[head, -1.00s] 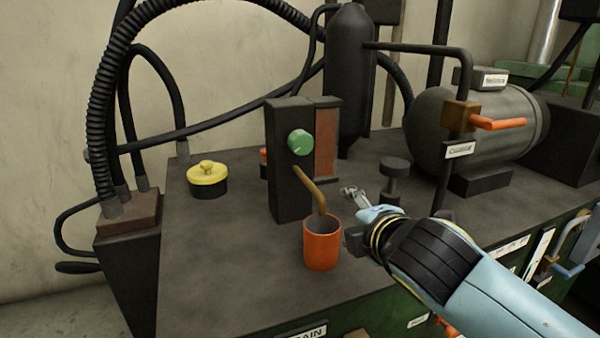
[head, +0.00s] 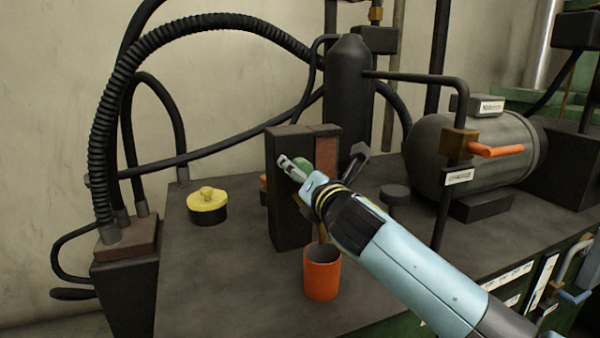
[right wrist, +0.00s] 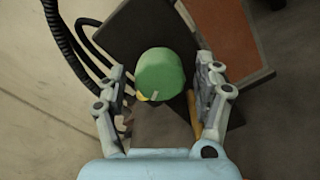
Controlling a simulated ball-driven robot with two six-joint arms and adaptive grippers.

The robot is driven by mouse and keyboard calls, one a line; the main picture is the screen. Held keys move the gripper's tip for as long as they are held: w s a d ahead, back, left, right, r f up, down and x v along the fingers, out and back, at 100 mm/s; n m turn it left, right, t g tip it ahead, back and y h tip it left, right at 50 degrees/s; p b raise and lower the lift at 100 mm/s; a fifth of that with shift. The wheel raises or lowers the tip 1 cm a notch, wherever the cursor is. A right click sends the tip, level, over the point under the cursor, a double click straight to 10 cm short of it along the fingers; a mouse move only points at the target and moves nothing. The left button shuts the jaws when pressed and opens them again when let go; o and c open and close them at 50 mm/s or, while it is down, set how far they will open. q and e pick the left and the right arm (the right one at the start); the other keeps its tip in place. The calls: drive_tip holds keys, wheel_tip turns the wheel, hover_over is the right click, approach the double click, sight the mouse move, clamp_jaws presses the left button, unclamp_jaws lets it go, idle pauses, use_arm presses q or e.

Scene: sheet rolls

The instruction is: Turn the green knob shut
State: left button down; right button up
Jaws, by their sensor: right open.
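The green knob (head: 301,169) is on the front of a dark upright box (head: 287,222) and is partly hidden behind my right gripper (head: 321,158) in the head view. In the right wrist view the knob (right wrist: 160,73) is a green round cap with a small pale mark at its lower edge. My right gripper (right wrist: 166,72) is open there, one finger on each side of the knob, with a visible gap on both sides. Whether it is level with the knob in depth is hard to tell. My left gripper is not in view.
An orange cup (head: 322,275) stands in front of the box, below my right arm. A yellow-lidded pot (head: 207,205) stands to the left. A grey tank (head: 480,150) with an orange lever (head: 497,151) is at the right. The bench top (head: 225,270) is clear at front left.

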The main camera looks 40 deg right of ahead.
drive_tip(key=shift+w+d, duration=0.1)
drive_tip(key=shift+w, duration=0.4)
drive_tip(key=shift+c, duration=0.3)
drive_tip(key=c, duration=1.1)
drive_tip(key=shift+c, duration=0.2)
